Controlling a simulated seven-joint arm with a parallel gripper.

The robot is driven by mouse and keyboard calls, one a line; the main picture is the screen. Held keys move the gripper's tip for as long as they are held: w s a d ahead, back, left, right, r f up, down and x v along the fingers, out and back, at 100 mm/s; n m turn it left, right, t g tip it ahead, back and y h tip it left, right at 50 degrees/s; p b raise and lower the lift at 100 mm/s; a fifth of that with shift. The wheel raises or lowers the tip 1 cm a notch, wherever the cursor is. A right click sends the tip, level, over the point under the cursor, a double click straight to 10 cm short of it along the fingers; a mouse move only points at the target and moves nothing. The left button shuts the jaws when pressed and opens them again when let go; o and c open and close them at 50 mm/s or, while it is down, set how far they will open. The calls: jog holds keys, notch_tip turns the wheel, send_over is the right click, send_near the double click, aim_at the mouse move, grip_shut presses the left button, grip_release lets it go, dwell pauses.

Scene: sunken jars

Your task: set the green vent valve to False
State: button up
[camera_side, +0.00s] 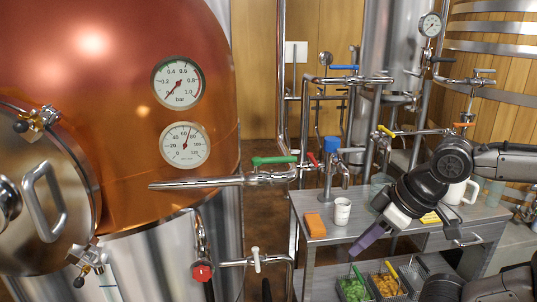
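The green vent valve (274,160) has a lever handle on the horizontal steel pipe to the right of the copper kettle. The handle lies nearly level, along the line of the pipe (205,183). My gripper (367,239) is to the lower right of the valve, well apart from it, over the grey workbench. Its purple tip points down and left. I cannot tell from this view whether the fingers are open or shut.
A red lever (312,159) and a blue-topped tap (331,143) stand just right of the green handle. A white cup (342,211) and an orange block (315,225) sit on the bench (320,249). Baskets (388,285) stand below. The kettle (120,90) fills the left.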

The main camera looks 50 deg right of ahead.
jog(key=shift+o, duration=1.2)
jog(key=shift+s+f+n, duration=0.15)
jog(key=shift+s+n, duration=0.1)
jog(key=shift+n, duration=0.05)
jog(key=o, duration=0.3)
notch_tip(320, 180, up, 4)
jog(key=shift+w+f+n, duration=0.15)
jog(key=shift+n, duration=1.05)
jog(key=w+d+r+n+g, duration=0.35)
jog(key=w+r+n, duration=0.25)
jog(key=w+r, duration=0.85)
jog(key=g, duration=0.2)
send_over(282, 157)
notch_tip(282, 157, down, 7)
jog(key=shift+r, duration=0.1)
jog(key=shift+d+f, duration=0.3)
jog(key=shift+f, duration=2.65)
